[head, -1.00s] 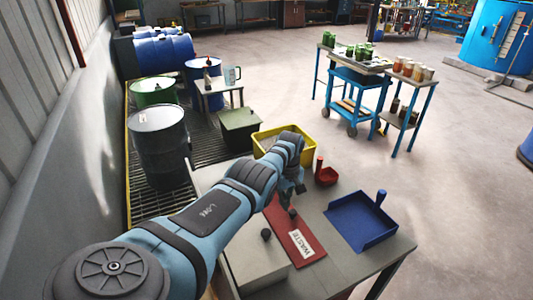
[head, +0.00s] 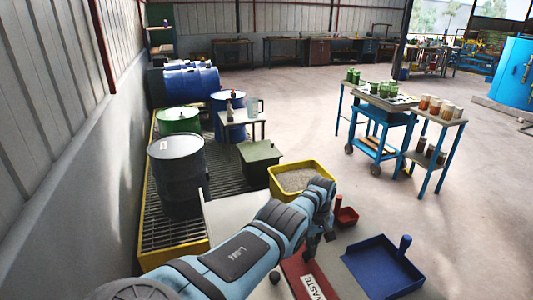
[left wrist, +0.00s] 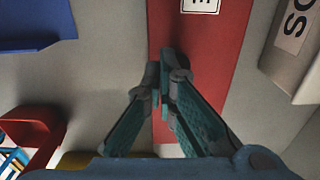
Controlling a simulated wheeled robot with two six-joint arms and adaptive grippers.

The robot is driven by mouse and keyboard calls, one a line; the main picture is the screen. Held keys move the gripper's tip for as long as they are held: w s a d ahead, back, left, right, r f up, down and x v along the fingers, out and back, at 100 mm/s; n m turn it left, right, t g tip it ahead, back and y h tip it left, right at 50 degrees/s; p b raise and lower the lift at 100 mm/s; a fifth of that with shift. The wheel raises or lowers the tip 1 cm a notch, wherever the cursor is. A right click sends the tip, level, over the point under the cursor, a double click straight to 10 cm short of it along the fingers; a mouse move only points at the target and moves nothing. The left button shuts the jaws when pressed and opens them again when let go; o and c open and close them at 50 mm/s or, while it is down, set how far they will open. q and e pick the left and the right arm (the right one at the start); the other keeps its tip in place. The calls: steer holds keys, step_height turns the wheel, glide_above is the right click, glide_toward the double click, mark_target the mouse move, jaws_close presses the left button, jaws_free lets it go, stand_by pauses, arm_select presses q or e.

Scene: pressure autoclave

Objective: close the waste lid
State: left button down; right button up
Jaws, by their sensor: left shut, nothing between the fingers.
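The red waste panel (head: 297,268) with a white WASTE label lies at the bottom of the head view, on the pale work table. Its near part is cut off by the frame. My left gripper (head: 312,248) points down over its far part. In the left wrist view the shut, empty fingers (left wrist: 167,78) show in front of the red panel (left wrist: 203,62), with the label at the top edge. I cannot tell whether the fingertips touch the panel, or whether it stands open or closed. My right gripper is not in view.
A blue dustpan (head: 383,266) and a red scoop (head: 346,216) lie right of the panel. A yellow bin (head: 318,168) of grey granules stands behind. A black knob (head: 275,277) shows left of the panel.

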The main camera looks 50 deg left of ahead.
arm_select(q)
steer(key=shift+r, duration=0.1)
step_height(320, 180, up, 12)
stand_by(0.6)
steer(key=shift+w+d, duration=0.1)
